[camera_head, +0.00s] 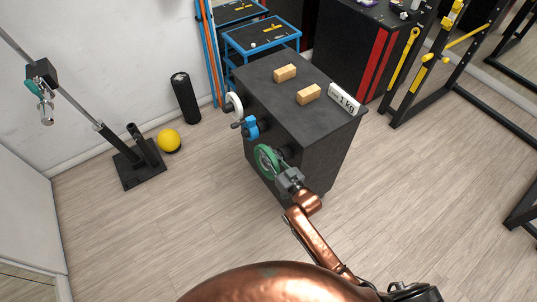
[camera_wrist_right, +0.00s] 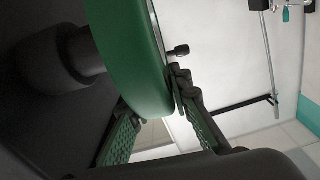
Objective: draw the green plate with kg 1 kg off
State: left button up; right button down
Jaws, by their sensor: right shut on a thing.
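The green plate (camera_head: 265,159) stands upright at the front side of the dark cabinet (camera_head: 315,139). My right gripper (camera_head: 280,171) is at its lower right edge and shut on it. In the right wrist view the green plate (camera_wrist_right: 140,45) fills the upper middle, with my right gripper's fingers (camera_wrist_right: 150,108) on either side of its rim. A dark round peg or hub (camera_wrist_right: 82,55) shows beside the plate's face; whether the plate is still around it I cannot tell. A white "1 kg" sign (camera_head: 345,99) is on the cabinet top. My left gripper is not in view.
A blue plate (camera_head: 251,128) and a white plate (camera_head: 233,105) hang farther along the same cabinet side. Two wooden blocks (camera_head: 285,73) (camera_head: 308,94) lie on top. A yellow ball (camera_head: 169,140) and a black roller (camera_head: 185,98) stand by the wall. The floor at left front is clear.

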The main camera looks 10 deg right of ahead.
jog(key=shift+s+a+r, duration=0.15)
jog(key=shift+a, duration=0.5)
jog(key=shift+a, duration=0.15)
jog(key=shift+a, duration=0.1)
jog(key=shift+r+p, duration=0.1)
jog(key=shift+p, duration=0.2)
jog(key=shift+s+a+r+p, duration=0.1)
jog(key=shift+s+a+p, duration=0.1)
jog(key=shift+a, duration=0.2)
jog(key=shift+s+a+r+p, duration=0.1)
jog(key=shift+s+a+p, duration=0.1)
jog(key=shift+a, duration=0.15)
dwell(0.5)
jog(key=shift+s+a+p, duration=0.2)
jog(key=shift+a+p, duration=0.1)
jog(key=shift+a, duration=0.4)
jog(key=shift+r, duration=0.15)
